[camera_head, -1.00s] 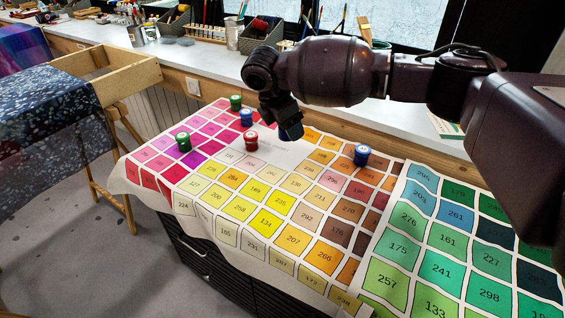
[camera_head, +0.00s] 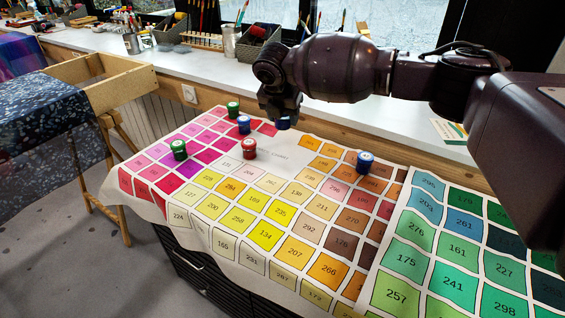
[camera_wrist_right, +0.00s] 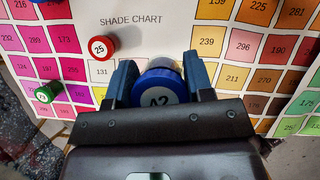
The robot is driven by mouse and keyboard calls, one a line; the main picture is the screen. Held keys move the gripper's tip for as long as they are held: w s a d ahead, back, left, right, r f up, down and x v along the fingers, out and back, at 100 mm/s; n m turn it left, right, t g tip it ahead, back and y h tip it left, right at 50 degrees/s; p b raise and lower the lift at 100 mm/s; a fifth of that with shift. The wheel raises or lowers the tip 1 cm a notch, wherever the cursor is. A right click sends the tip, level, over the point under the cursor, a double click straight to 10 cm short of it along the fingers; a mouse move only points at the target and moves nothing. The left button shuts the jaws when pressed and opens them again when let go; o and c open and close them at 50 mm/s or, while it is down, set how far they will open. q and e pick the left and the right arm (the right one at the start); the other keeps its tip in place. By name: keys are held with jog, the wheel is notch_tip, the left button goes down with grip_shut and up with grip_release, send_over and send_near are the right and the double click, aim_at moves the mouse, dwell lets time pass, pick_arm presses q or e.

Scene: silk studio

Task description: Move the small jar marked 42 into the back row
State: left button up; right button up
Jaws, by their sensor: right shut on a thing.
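The small jar marked 42 is blue with a pale round label (camera_wrist_right: 160,97). In the right wrist view it sits between the two fingers of my right gripper (camera_wrist_right: 160,85), which is shut on it. In the head view my right gripper (camera_head: 283,118) is over the far part of the colour chart (camera_head: 285,145), and a bit of the blue jar (camera_head: 283,124) shows under it. I cannot tell from this view how far the jar is above the chart. My left gripper is in neither view.
Standing on the chart are a green jar (camera_head: 233,108), a blue jar (camera_head: 244,126), a red jar marked 25 (camera_head: 249,149), another green jar (camera_head: 179,150) and, to the right, a blue jar (camera_head: 365,162). The white ledge (camera_head: 340,113) runs behind.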

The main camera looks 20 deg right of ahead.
jog(key=b, duration=0.2)
send_over(285, 166)
jog(key=f, duration=0.5)
jog(key=s+f, duration=0.1)
jog(key=f, duration=0.2)
jog(key=shift+a+f, duration=0.2)
jog(key=shift+a, duration=0.2)
jog(key=shift+f, duration=0.25)
notch_tip(285, 166, down, 6)
jog(key=shift+r+b, duration=0.15)
jog(key=shift+b, duration=0.35)
jog(key=shift+c, duration=0.4)
jog(key=shift+r, duration=0.1)
jog(key=o, duration=1)
